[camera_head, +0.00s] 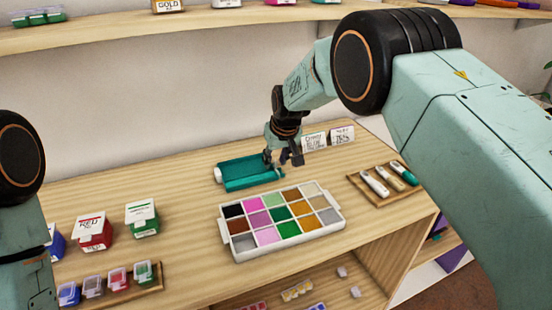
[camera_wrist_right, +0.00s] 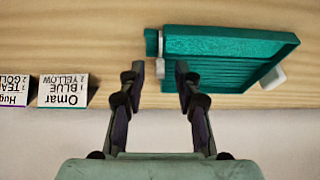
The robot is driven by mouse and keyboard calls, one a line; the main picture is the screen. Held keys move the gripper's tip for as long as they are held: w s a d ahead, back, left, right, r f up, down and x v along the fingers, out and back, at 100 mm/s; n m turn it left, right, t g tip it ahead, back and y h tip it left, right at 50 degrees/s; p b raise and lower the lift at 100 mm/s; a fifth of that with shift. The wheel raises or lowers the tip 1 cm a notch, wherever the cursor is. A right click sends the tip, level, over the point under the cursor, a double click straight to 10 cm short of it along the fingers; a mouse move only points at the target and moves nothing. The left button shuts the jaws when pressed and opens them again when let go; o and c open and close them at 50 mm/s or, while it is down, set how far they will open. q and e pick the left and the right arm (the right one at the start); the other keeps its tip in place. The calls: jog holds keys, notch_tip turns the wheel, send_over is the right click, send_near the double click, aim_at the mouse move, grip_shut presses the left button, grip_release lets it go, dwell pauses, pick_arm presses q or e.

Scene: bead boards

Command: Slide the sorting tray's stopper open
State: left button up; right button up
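The teal sorting tray (camera_head: 245,172) lies on the wooden table top, behind the bead board. It also shows in the right wrist view (camera_wrist_right: 225,42), with a ridged floor. A narrow pale tab (camera_wrist_right: 161,44), likely part of the stopper, stands at the tray's end by my right gripper. My right gripper (camera_head: 283,160) is at the tray's right end in the head view. In the right wrist view its fingers (camera_wrist_right: 160,74) are apart, one on each side of the tab's line, with a gap between them. Contact cannot be told. My left gripper is out of view.
A white bead board (camera_head: 285,244) with coloured compartments stands in front of the tray. A wooden tray with pens (camera_head: 385,199) is at right. Name cards (camera_head: 314,141) stand behind my right gripper. Red (camera_head: 93,234) and green (camera_head: 142,219) boxes stand at left.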

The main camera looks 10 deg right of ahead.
jog(key=shift+r, duration=0.25)
jog(key=v, duration=1.1)
jog(key=shift+s+r, duration=0.15)
jog(key=shift+r, duration=0.15)
jog(key=shift+c, duration=0.2)
